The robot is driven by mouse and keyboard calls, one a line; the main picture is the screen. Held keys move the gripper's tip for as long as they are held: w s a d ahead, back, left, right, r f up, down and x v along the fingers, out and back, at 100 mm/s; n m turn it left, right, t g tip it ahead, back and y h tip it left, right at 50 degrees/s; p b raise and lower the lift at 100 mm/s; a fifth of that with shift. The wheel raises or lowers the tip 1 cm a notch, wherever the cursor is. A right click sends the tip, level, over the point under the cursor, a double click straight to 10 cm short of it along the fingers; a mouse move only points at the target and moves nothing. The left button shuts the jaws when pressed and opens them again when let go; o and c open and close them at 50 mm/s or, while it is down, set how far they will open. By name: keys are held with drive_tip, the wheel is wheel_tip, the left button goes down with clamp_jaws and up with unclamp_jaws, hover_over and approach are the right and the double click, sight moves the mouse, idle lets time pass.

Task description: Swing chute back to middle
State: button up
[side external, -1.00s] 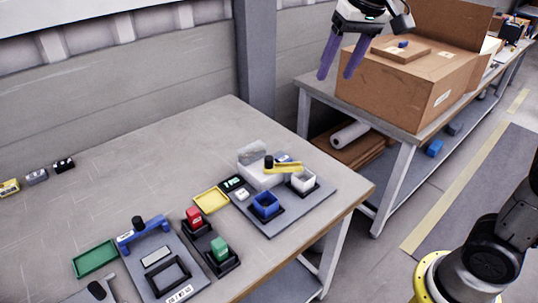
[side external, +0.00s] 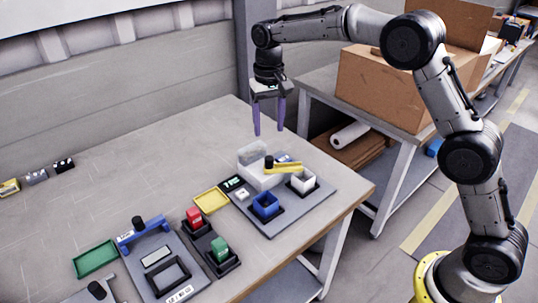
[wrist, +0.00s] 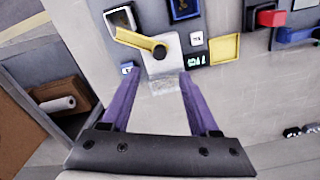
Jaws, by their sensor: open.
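The yellow chute (side external: 288,167) with a black knob (side external: 269,161) sits on a white block on a grey base plate (side external: 300,213). In the side view it points right, its free end near the white cup (side external: 302,181). In the wrist view the chute (wrist: 134,40) angles up and left from the knob (wrist: 160,52) towards the white cup (wrist: 119,19). A blue cup (side external: 266,206) stands beside the white one. My gripper (side external: 268,133) is open and empty above the white block, with its purple fingers pointing down, apart from the chute.
A clear hopper (side external: 252,154) stands behind the knob. A small display (side external: 233,183) and a yellow tray (side external: 211,200) lie to the left. Red (side external: 194,217) and green (side external: 219,249) blocks sit in dark holders nearer the front. The table's back left is mostly clear.

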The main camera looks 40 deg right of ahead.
sight(269, 158)
wheel_tip(269, 158, down, 10)
drive_tip(key=shift+f, duration=0.15)
idle(0.3)
clamp_jaws()
idle(1.3)
